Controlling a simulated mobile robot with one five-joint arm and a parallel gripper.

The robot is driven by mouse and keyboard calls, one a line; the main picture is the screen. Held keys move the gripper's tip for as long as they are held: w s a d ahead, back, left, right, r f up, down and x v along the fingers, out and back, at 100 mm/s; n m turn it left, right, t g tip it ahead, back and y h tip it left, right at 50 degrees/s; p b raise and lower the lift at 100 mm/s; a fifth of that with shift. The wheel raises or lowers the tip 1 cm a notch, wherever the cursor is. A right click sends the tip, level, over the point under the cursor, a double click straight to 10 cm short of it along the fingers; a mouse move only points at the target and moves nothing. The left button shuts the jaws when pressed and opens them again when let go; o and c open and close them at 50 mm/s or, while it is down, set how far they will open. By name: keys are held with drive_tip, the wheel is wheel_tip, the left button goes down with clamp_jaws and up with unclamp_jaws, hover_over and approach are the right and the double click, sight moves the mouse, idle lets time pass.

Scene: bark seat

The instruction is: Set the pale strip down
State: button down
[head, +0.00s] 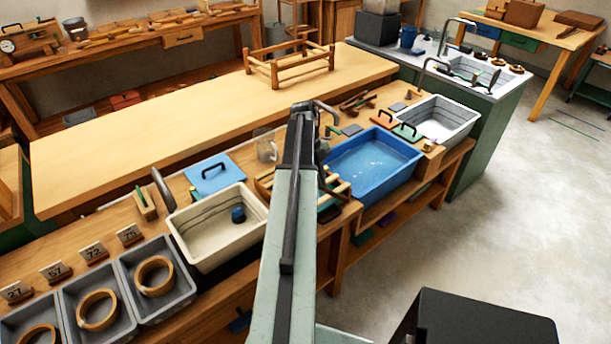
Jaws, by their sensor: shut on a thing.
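My arm reaches away from me over the long workbench. My gripper (318,140) is at its far end, dark and seen from behind, between the cream tub and the blue basin. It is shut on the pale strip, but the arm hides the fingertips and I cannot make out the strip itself. Pale wooden slats (336,186) show just right of the arm, partly hidden by it. I cannot tell whether the held strip touches anything.
Left of the arm are a cream tub (183,222) with a dark blue cup (238,214), a blue board (214,172) and grey trays (128,263) holding bark rings. To the right are a water-filled blue basin (408,152) and white sink (466,112). The table behind (190,125) is mostly bare.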

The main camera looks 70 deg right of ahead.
drive_tip(key=w+d, duration=0.4)
drive_tip(key=w+d+f, duration=0.1)
drive_tip(key=w+d, duration=0.1)
drive_tip(key=shift+w+d+b, duration=0.3)
drive_tip(key=shift+w+b, duration=0.05)
drive_tip(key=shift+w, duration=0.05)
drive_tip(key=f+b, duration=0.4)
drive_tip(key=shift+w+d, duration=0.2)
drive_tip(key=shift+w, duration=0.05)
drive_tip(key=shift+r, duration=0.3)
drive_tip(key=shift+f, duration=0.15)
drive_tip(key=c, duration=1.6)
unclamp_jaws()
drive_tip(key=p+v, duration=1.1)
drive_tip(key=v, duration=0.1)
drive_tip(key=shift+p, duration=0.3)
